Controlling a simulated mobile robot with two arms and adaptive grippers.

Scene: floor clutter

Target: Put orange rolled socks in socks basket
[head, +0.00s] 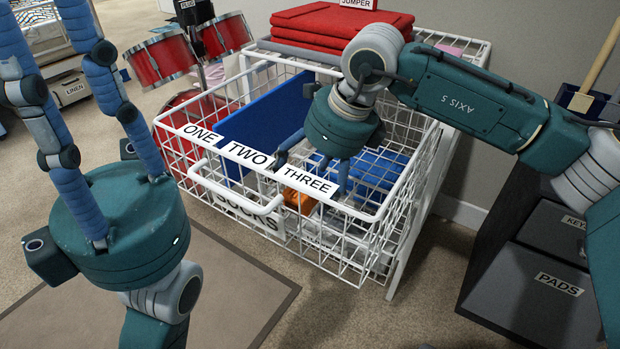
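The socks basket (262,207) is a white wire drawer labelled SOCKS, pulled out, with a ONE, TWO, THREE strip on its front rim. Orange rolled socks (298,201) lie low inside it, behind the front wires near the TWO and THREE labels, and are partly hidden. My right gripper (315,170) reaches down into the basket above the orange socks, its fingers spread. It looks empty, and I see a gap between it and the socks. My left gripper (62,45) is at the left, fingers pointing up and apart, with nothing between them; its tips are cut off.
A blue divider (265,112) stands in the basket, with blue folded items (378,168) at its right. Red folded cloth (335,22) lies on top of the unit. Red drums (163,58) stand behind left. A dark cabinet (535,265) stands at right.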

